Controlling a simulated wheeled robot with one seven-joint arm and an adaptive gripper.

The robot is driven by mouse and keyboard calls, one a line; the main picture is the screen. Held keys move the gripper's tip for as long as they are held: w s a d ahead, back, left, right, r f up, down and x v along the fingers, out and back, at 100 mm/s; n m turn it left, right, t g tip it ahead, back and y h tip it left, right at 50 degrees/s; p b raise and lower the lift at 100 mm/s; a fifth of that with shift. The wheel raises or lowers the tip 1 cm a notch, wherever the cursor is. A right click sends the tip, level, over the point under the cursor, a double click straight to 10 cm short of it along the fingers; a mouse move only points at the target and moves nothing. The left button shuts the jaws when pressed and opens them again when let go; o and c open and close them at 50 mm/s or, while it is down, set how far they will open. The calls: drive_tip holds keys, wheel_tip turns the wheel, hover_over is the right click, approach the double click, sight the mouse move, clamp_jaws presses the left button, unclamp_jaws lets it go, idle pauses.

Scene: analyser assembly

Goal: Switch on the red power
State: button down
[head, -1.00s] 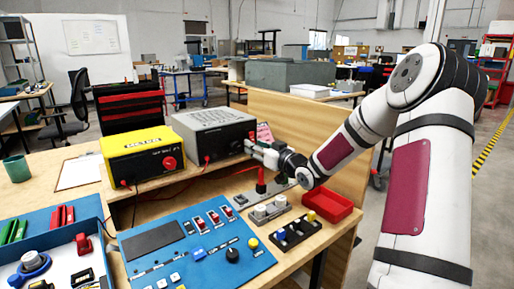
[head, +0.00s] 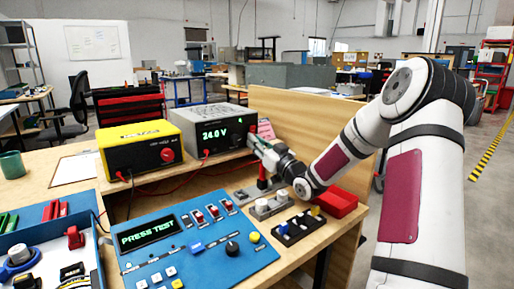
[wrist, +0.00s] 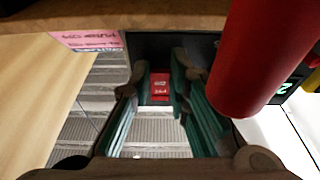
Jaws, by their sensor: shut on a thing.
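The grey power supply (head: 207,117) stands on the raised shelf, and its lit display (head: 214,134) reads 24.0 V. My gripper (head: 254,141) is at the right end of its front face. In the wrist view the red power switch (wrist: 160,87) lies between the tips of my gripper (wrist: 159,92), which is shut on it with the fingers still some way apart.
A red upright post (head: 262,172) stands close below my gripper and looms large in the wrist view (wrist: 262,60). A yellow meter (head: 138,148) is left of the supply. A red tray (head: 340,203) and a wooden side board (head: 300,125) are at the right.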

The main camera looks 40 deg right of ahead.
drive_tip(key=c, duration=1.5)
unclamp_jaws()
wheel_tip(320, 180, up, 10)
